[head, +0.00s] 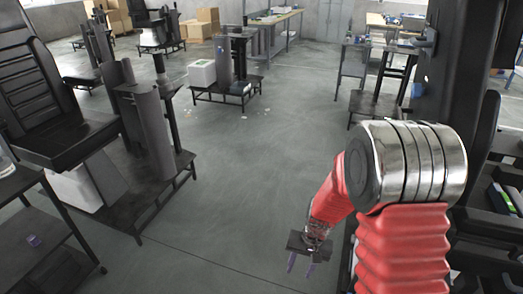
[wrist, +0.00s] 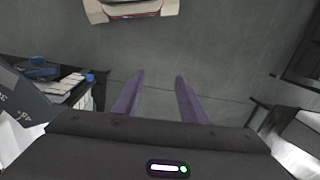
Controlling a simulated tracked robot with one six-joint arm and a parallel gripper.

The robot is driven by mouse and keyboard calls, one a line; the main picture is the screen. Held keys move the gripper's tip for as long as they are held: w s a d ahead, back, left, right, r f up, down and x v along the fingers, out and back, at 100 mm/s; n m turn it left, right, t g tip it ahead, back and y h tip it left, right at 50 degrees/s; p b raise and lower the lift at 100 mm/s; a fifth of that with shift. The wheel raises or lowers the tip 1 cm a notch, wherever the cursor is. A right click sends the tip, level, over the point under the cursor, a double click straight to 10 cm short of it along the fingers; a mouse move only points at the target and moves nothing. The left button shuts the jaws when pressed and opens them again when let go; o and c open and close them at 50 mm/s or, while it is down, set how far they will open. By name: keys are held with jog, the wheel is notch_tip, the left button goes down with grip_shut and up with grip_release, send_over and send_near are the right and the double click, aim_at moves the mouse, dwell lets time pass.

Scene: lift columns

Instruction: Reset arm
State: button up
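My red arm (head: 400,240) with a silver joint reaches down at the right of the head view. My gripper (head: 299,268) hangs low over the grey floor, its two purple fingers pointing down. In the wrist view my gripper (wrist: 158,78) shows its two fingers spread apart, with only bare floor between them. It is open and empty, touching nothing that I can see.
A black seat on a lift column (head: 60,110) stands at the left. A lift column with a white box (head: 202,74) stands farther back. Workbenches (head: 272,22) and cardboard boxes (head: 203,22) are at the back. The middle floor (head: 240,170) is mostly clear.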

jog(key=s+d+r+n+t, duration=0.1)
jog(key=s+r, duration=0.4)
jog(key=r, duration=0.5)
jog(key=s+d+r+n+t+h, duration=0.1)
jog(key=s+r+t, duration=0.2)
jog(key=s+r, duration=0.3)
jog(key=s+d+r+t, duration=0.1)
jog(key=s+r, duration=0.5)
jog(key=r, duration=1)
jog(key=shift+d+r+n+t+h, duration=0.2)
jog(key=shift+d+n+t+h, duration=0.1)
jog(key=shift+n+t, duration=0.15)
jog(key=shift+c, duration=0.4)
